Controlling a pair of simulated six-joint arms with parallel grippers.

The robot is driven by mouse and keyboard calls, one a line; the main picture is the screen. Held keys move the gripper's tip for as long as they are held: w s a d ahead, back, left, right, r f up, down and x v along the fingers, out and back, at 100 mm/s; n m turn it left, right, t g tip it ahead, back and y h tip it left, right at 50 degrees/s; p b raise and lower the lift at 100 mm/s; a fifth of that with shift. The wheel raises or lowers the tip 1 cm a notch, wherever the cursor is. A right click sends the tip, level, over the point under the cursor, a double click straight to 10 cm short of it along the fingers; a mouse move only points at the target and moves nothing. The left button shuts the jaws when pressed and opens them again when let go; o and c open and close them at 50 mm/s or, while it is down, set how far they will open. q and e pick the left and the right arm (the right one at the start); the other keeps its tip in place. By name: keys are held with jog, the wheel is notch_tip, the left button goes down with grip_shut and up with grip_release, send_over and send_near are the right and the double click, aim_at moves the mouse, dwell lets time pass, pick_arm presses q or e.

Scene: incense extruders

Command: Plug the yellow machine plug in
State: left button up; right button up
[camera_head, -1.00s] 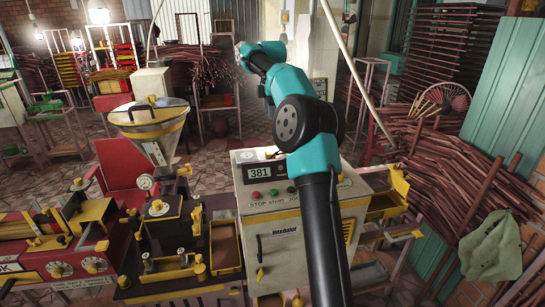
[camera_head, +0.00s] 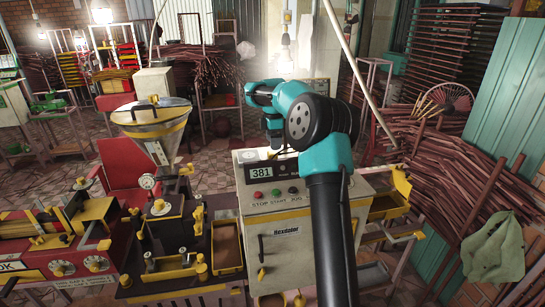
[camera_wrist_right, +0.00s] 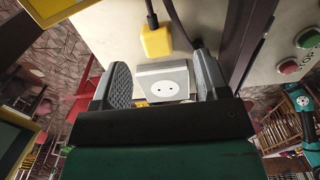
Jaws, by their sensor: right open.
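The yellow plug (camera_wrist_right: 156,42) shows in the right wrist view, with a black cable running up from it. It lies at a pale panel, just beyond a grey socket plate with a white round outlet (camera_wrist_right: 163,87), and is apart from the outlet. My right gripper (camera_wrist_right: 160,62) is open and empty, with its dark fingers on either side of the socket plate and short of the plug. In the head view my right gripper (camera_head: 274,133) points down behind the front of the cream machine (camera_head: 300,240). I cannot make out plug or socket there. My left gripper is not in view.
The cream machine has a 381 display (camera_head: 262,172) and buttons. A steel hopper (camera_head: 152,115) and a dark press stand (camera_head: 170,240) are to its left, with a red machine (camera_head: 60,265) farther left. Stick bundles (camera_head: 445,185) lean at the right.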

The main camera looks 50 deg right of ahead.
aim_at(273, 152)
jog(key=shift+f, duration=0.35)
jog(key=shift+w+f, duration=0.2)
jog(key=shift+f, duration=2.4)
jog(key=c, duration=1)
jog(key=shift+o, duration=0.2)
jog(key=shift+r, duration=0.15)
notch_tip(273, 152, up, 18)
